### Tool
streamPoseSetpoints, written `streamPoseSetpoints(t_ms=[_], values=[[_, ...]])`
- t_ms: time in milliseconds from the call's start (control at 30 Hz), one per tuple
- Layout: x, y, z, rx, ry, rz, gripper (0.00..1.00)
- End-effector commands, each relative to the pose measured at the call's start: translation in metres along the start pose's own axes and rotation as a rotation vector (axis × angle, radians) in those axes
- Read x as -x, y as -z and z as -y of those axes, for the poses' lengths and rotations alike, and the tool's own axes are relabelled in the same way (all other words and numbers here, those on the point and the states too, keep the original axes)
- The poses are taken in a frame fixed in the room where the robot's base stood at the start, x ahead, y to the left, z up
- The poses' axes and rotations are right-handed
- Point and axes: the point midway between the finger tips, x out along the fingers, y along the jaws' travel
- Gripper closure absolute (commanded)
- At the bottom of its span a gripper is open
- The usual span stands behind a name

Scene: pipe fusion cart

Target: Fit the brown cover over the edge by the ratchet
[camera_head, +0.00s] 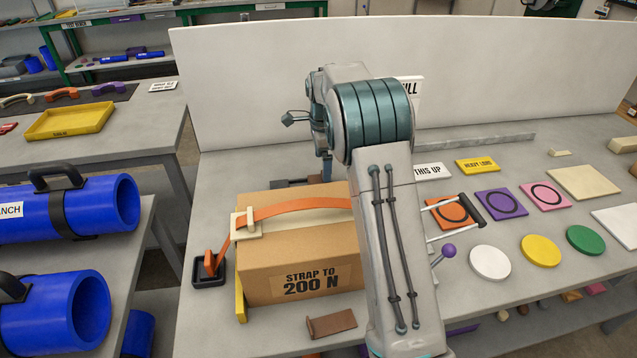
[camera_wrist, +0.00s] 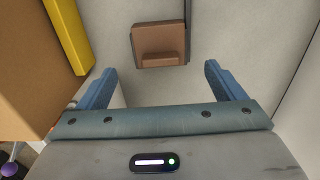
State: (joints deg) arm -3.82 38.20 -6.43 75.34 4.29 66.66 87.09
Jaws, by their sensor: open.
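The brown cover (camera_head: 331,323) is a small angled piece lying on the table in front of the cardboard box (camera_head: 290,262). In the wrist view the brown cover (camera_wrist: 160,42) lies ahead of my open, empty gripper (camera_wrist: 161,82), roughly centred between the two blue fingers and apart from them. In the head view my arm hides the gripper. An orange strap (camera_head: 290,208) runs over the box. A cream cover (camera_head: 247,222) sits under the strap at the left top edge. A lever with a purple knob (camera_head: 448,251) shows right of my arm; the ratchet body and the box's right edge are hidden.
A yellow edge strip (camera_head: 240,300) stands at the box's lower left corner. A black strap anchor (camera_head: 209,270) is left of the box. White (camera_head: 489,262), yellow (camera_head: 540,250) and green discs (camera_head: 585,240) lie to the right. A white panel (camera_head: 250,90) closes the back.

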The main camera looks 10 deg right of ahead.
Motion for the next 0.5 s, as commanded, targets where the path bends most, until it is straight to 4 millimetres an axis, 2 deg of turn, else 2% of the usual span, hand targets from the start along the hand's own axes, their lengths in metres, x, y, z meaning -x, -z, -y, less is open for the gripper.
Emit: streamPoseSetpoints(t_ms=[200, 300, 500], values=[[-0.035, 0.0, -0.001, 0.0, -0.003, 0.0, 0.11], [-0.045, 0.0, -0.001, 0.0, -0.002, 0.0, 0.11], [-0.05, 0.0, 0.0, 0.0, -0.001, 0.0, 0.11]])
